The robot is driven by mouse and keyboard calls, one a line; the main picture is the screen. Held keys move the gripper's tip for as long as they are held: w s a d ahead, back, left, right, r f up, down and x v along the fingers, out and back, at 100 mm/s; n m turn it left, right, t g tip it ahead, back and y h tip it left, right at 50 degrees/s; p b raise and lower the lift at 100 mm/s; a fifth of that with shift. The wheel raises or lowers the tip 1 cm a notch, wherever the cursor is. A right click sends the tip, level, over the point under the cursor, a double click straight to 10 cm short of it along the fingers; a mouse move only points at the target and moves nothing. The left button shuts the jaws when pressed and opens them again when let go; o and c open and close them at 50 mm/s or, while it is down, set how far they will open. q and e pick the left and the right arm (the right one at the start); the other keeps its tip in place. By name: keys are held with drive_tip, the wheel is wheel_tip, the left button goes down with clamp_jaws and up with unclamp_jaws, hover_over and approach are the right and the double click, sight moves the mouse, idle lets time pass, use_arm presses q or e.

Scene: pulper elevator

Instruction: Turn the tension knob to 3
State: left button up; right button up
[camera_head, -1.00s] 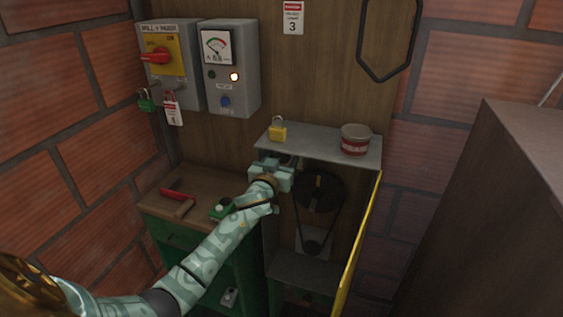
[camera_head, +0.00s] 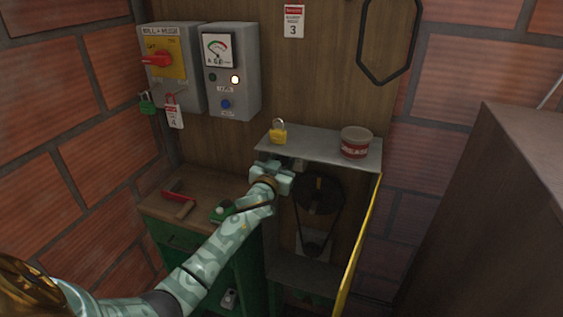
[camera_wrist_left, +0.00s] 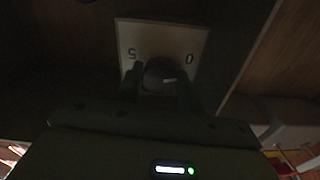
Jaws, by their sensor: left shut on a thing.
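In the left wrist view the tension knob (camera_wrist_left: 160,72) is a dark round knob on a pale square plate (camera_wrist_left: 163,36). The plate shows a 5 at its left and a 0 at its right; other marks are hidden or too dark to read. A small light mark shows on the knob's right side. My left gripper (camera_wrist_left: 160,90) is shut on the knob, a finger on each side. In the head view my left gripper (camera_head: 284,176) is just under the front left of the metal shelf, and the knob is hidden there. My right gripper is not in view.
The metal shelf (camera_head: 325,142) holds a yellow padlock (camera_head: 278,134) and a red-and-white tin (camera_head: 356,142). A belt pulley (camera_head: 318,194) is right of my gripper, and a yellow-edged panel (camera_head: 357,245) stands open. A green workbench (camera_head: 180,241) is at left.

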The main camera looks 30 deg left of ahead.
use_arm(q)
drive_tip(key=m, duration=0.3)
drive_tip(key=shift+m+p, duration=0.3)
drive_tip(key=m, duration=0.3)
drive_tip(key=shift+m, duration=0.3)
drive_tip(key=m+p, duration=0.1)
drive_tip(key=m, duration=0.2)
drive_tip(key=shift+m, duration=0.3)
drive_tip(key=m, duration=0.3)
drive_tip(key=shift+m, duration=0.3)
drive_tip(key=m+p, duration=0.1)
drive_tip(key=m, duration=0.9)
drive_tip(key=shift+f+m+p, duration=0.1)
drive_tip(key=shift+m+p, duration=0.3)
drive_tip(key=o, duration=1)
